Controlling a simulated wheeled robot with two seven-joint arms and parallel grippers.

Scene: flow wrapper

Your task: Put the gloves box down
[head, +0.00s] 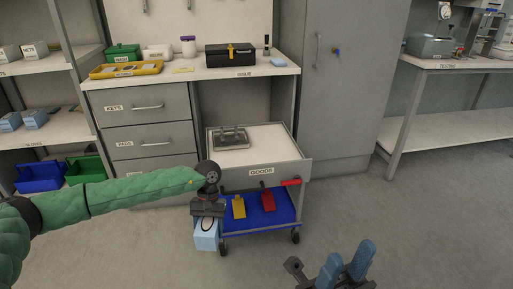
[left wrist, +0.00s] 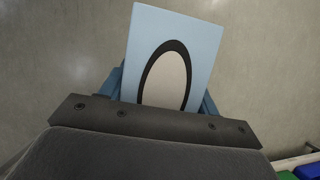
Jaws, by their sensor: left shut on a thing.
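The gloves box is a light blue box (head: 206,237) with a black-rimmed pale oval opening on its top. My left gripper (head: 207,219) is shut on it, above the floor at the left side of the cart. In the left wrist view the box (left wrist: 202,42) sticks out past the gripper's dark body, between blue fingers (left wrist: 160,98) on both sides. My right gripper (head: 346,266) is at the bottom of the head view, with its two blue fingers apart and nothing between them.
A cart (head: 259,228) with a blue lower shelf holding yellow and red tools stands beside the box. The workbench (head: 190,77) carries several things. Shelves (head: 40,141) stand left; a table (head: 450,64) stands right.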

